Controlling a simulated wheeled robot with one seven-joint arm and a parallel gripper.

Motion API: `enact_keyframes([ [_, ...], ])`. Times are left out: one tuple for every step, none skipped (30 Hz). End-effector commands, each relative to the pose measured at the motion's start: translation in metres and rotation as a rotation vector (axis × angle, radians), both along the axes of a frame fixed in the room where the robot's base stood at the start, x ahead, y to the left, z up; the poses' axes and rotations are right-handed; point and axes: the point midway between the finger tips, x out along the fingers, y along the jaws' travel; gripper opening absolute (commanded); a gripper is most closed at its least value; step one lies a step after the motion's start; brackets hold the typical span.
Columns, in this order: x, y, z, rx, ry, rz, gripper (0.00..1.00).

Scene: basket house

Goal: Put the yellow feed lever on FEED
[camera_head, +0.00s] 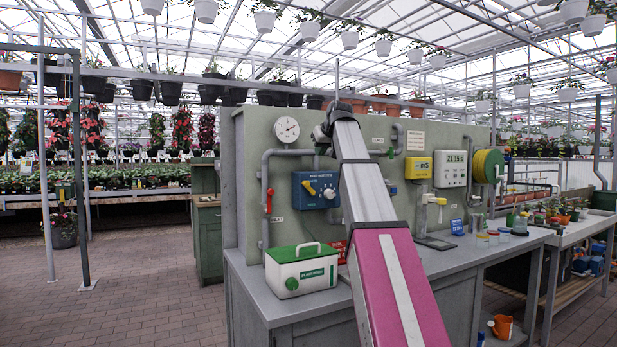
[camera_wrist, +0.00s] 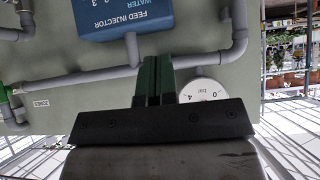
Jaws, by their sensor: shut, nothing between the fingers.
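The blue feed injector box (camera_head: 318,189) is mounted on the grey-green panel in the head view. The yellow feed lever (camera_head: 308,187) is on its left part, at a slant; the position labels are too small to read. My gripper (camera_wrist: 152,62) is shut and empty, pointing towards the panel near the pipe and gauge above the box. In the head view its fingers are hidden.
A pressure gauge (camera_head: 286,129) and a grey pipe (camera_wrist: 80,80) lie close to my gripper. A red-handled valve (camera_head: 269,200) is left of the box. A white and green container (camera_head: 302,272) stands on the bench below. My arm covers the panel's middle.

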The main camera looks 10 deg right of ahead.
Motion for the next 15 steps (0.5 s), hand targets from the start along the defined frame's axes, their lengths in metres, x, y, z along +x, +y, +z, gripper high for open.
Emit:
enact_keyframes([
  [-0.001,0.005,0.006,-0.003,-0.002,0.011,0.00],
  [-0.001,0.007,0.008,-0.005,-0.002,0.015,0.00],
  [-0.001,0.008,0.008,-0.006,-0.002,0.019,0.00],
  [0.000,0.009,0.007,-0.006,-0.002,0.020,0.00],
  [0.002,0.009,0.006,-0.006,-0.002,0.020,0.00],
  [0.004,0.010,0.003,-0.006,-0.001,0.020,0.00],
  [0.007,0.011,0.000,-0.006,-0.001,0.020,0.00],
  [0.010,0.011,-0.002,-0.006,-0.001,0.019,0.00],
  [0.014,0.012,-0.006,-0.006,-0.001,0.019,0.00],
  [0.018,0.014,-0.010,-0.006,-0.001,0.019,0.00],
  [0.022,0.015,-0.013,-0.006,-0.001,0.019,0.00],
  [0.027,0.016,-0.018,-0.006,0.000,0.018,0.00],
  [0.032,0.018,-0.022,-0.006,0.000,0.017,0.00],
  [0.036,0.019,-0.026,-0.006,-0.001,0.017,0.00],
  [0.041,0.021,-0.030,-0.006,-0.001,0.017,0.00],
])
